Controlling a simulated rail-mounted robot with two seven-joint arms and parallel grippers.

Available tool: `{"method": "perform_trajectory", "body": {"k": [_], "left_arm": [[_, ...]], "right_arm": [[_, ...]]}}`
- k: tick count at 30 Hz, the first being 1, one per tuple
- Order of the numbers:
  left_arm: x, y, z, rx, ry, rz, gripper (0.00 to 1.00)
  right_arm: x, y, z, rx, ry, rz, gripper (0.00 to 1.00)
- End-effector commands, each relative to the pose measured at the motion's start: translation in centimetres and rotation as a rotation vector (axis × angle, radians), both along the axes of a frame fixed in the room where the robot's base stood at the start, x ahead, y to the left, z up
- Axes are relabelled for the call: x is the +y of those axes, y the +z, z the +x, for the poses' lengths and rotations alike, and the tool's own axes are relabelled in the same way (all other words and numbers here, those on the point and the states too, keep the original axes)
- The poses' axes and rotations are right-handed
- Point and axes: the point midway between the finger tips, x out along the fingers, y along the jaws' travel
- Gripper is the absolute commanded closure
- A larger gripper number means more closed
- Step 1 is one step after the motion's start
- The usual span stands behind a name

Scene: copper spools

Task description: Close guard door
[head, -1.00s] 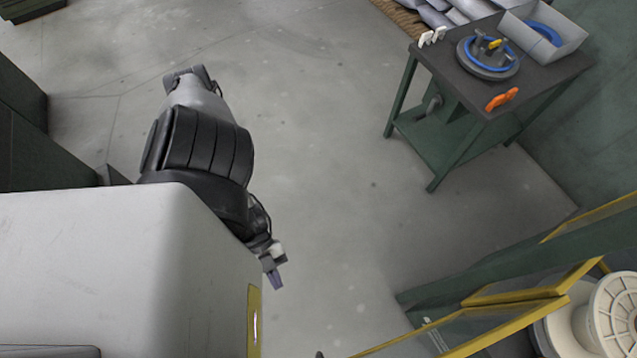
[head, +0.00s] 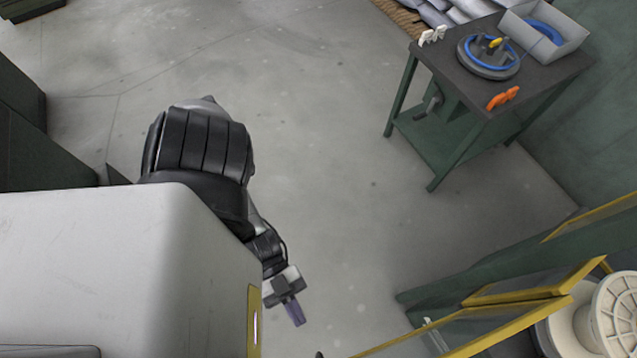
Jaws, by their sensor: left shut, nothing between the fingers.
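The guard door (head: 475,330) is a yellow-framed clear panel at the lower right of the head view. It stands at an angle in front of the green machine frame (head: 500,268), and its lower part runs out of the picture. My left gripper (head: 296,315) is shut and empty, pointing down over the floor to the left of the door and apart from it. My right gripper is not in view.
White spools (head: 615,315) sit behind the door at the right edge. A dark green table (head: 470,95) at the upper right holds a blue-ringed reel (head: 489,57), an orange tool (head: 502,98) and a grey bin (head: 545,38). Bare floor lies between.

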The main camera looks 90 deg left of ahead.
Motion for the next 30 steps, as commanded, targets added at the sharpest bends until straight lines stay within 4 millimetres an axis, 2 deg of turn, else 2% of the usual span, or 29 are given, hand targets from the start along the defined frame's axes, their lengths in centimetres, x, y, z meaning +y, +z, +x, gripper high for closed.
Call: {"method": "perform_trajectory", "body": {"k": [6,12,18,30], "left_arm": [[-3.2,0.0,1.6,-0.002,0.001,-0.002,1.00],[-5.0,-0.1,2.5,0.000,0.002,-0.001,1.00],[-5.6,-0.1,2.8,0.001,0.001,0.002,1.00],[-5.7,-0.1,2.8,0.002,0.002,0.001,1.00]], "right_arm": [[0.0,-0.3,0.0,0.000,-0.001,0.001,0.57],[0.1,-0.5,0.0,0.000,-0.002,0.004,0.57],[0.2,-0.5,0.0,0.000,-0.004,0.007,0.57],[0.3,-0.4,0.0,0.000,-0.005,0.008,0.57]]}}
